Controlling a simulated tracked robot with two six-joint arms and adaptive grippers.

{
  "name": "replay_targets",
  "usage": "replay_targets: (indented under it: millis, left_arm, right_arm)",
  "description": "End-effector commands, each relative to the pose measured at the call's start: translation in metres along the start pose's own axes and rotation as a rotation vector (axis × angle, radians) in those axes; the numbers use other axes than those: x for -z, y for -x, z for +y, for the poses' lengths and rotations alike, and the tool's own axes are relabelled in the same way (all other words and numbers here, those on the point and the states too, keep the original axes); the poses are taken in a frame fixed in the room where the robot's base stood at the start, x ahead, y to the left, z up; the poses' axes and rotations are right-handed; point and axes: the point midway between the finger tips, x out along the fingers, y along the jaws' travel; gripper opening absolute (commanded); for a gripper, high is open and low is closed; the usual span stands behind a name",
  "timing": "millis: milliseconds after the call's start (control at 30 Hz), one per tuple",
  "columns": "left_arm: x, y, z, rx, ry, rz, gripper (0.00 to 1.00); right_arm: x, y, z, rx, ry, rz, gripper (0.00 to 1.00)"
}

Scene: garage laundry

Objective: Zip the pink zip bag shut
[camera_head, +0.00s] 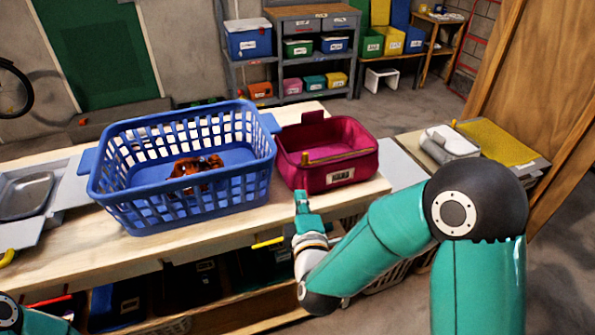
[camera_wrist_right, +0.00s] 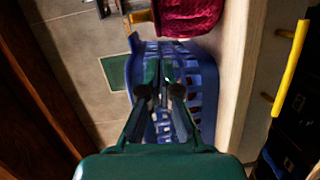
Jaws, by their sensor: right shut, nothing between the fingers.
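The pink zip bag (camera_head: 328,178) stands on the wooden table, right of the blue basket. Its top is open and I see into its inside. A yellow zip strip runs along the near rim, with a yellow pull (camera_head: 305,157) at its left end. A corner of the bag (camera_wrist_right: 188,16) shows at the top of the right wrist view. My right gripper (camera_head: 301,196) is shut and empty, in front of the bag near the table's front edge, apart from the pull. It also shows in the right wrist view (camera_wrist_right: 163,72). My left gripper is out of view.
A blue laundry basket (camera_head: 190,208) with an orange-brown cloth (camera_head: 195,166) inside stands close left of the bag. A metal tray (camera_head: 25,196) lies at far left. A yellow handle (camera_head: 268,243) sticks out below the table edge. A side table (camera_head: 505,148) stands at right.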

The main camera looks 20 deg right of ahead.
Motion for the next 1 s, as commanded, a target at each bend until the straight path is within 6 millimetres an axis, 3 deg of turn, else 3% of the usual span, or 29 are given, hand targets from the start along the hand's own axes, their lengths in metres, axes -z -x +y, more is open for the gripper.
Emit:
replay_targets:
  millis: [100,200,700,1000]
  left_arm:
    - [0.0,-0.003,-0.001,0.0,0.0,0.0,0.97]
    - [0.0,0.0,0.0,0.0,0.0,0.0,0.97]
    - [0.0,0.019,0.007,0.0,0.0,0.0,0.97]
    - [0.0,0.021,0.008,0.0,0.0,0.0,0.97]
  right_arm:
    - [-0.001,0.0,0.018,-0.064,0.077,-0.025,0.0]
    - [-0.002,-0.006,0.024,-0.078,0.097,-0.033,0.0]
    - [-0.004,-0.083,0.029,-0.075,0.097,-0.031,0.0]
    - [-0.004,-0.098,0.029,-0.074,0.097,-0.03,0.0]
